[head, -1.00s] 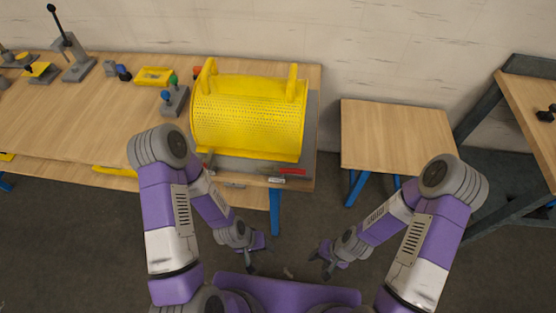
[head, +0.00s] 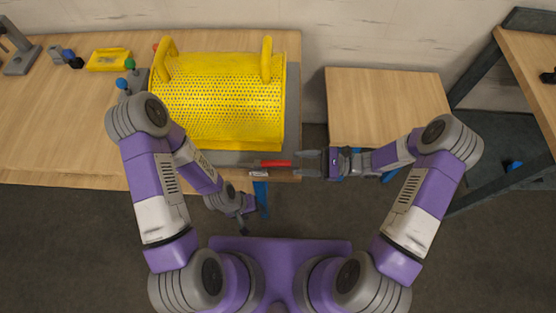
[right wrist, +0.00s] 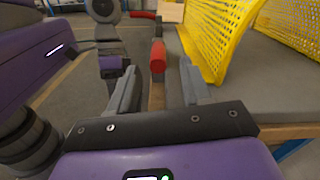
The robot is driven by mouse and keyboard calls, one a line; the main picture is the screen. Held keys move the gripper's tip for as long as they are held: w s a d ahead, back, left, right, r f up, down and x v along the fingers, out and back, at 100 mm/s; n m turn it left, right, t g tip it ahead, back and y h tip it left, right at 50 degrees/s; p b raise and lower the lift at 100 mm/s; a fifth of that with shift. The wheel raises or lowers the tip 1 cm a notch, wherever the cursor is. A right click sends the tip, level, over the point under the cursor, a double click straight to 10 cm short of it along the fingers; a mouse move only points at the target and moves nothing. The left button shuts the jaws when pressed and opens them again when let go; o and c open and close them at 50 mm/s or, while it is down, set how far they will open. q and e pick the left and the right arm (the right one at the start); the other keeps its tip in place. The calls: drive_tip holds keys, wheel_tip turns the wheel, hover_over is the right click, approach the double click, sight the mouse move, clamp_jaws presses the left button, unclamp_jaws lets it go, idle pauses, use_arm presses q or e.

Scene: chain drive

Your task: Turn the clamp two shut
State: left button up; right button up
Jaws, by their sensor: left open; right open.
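A clamp with a red handle (head: 275,163) sits at the front edge of the bench, in front of the yellow guard. My right gripper (head: 310,163) is open just to the right of this handle. In the right wrist view the red handle (right wrist: 158,56) shows between and ahead of the two open fingers (right wrist: 158,75); I cannot tell whether they touch it. A second red handle (right wrist: 143,15) lies farther along the edge. No label shows which is clamp two. My left gripper (head: 243,215) is open and empty, below the bench front.
The perforated yellow guard (head: 218,105) stands on a grey plate just behind the clamp. A small wooden table (head: 385,105) is to the right. Blue and green knobs (head: 125,75) and a yellow tray (head: 109,60) are at the back left. The floor in front is clear.

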sight(278, 163)
drive_tip(key=a, duration=0.7)
drive_tip(key=shift+s+a, duration=0.15)
drive_tip(key=shift+a, duration=0.15)
clamp_jaws()
